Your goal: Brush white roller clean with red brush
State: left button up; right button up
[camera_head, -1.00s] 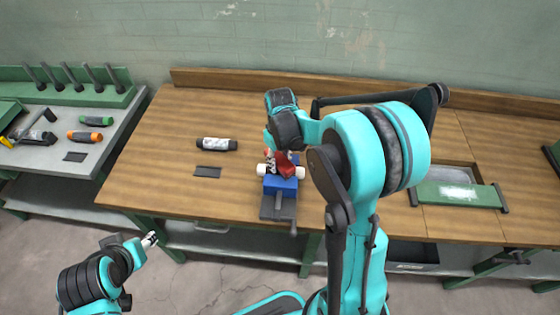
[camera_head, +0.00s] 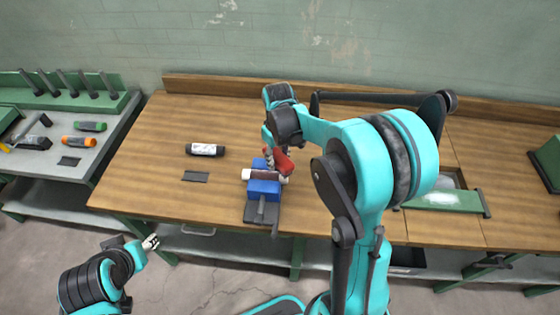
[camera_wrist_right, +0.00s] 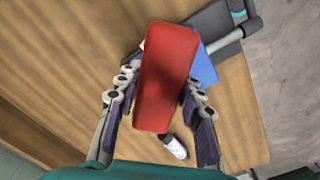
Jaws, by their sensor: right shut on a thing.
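The red brush (camera_head: 284,162) is held between the fingers of my right gripper (camera_head: 276,150). In the right wrist view the brush (camera_wrist_right: 165,75) fills the space between both fingers. The roller (camera_head: 262,175) lies sideways across the blue vise (camera_head: 263,189), with white ends and a brown middle band. The brush is just behind and above the roller's right part; I cannot tell whether they touch. In the wrist view the brush hides most of the roller and vise. My left gripper (camera_head: 150,243) is low, off the bench's front edge, too small to read.
A black bottle with a pale label (camera_head: 205,150) and a dark flat pad (camera_head: 195,176) lie left of the vise on the wooden bench (camera_head: 145,170). A side table (camera_head: 25,165) holds green and orange-ended tools. A green-framed tray (camera_head: 445,202) sits at right.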

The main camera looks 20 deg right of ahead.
aim_at(279, 156)
jog(key=shift+d+r, duration=0.1)
jog(key=shift+r, duration=0.5)
notch_tip(279, 156, up, 2)
jog(key=shift+r+p, duration=0.1)
jog(key=shift+p, duration=0.85)
